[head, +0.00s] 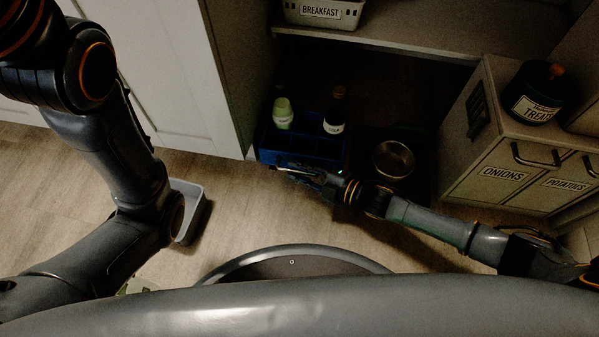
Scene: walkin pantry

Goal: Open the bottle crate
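The blue bottle crate (275,143) sits low in the dark bay under the shelf, in the middle of the head view. A bottle with a pale green body (283,114) and a dark bottle with a white label (334,121) stand upright in it. My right gripper (282,168) reaches in from the right and is at the crate's near side. I cannot tell whether it touches the crate, and its fingers are too small and dark to read. My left arm comes in from the left, and its gripper is out of view.
A round metal pan or bowl (393,159) lies right of the crate. The onions drawer (502,173) and potatoes drawer (560,185) stand at right, with a treats jar (536,92) above. A breakfast basket (322,13) is on the shelf. A grey bin (188,211) stands on the floor at left.

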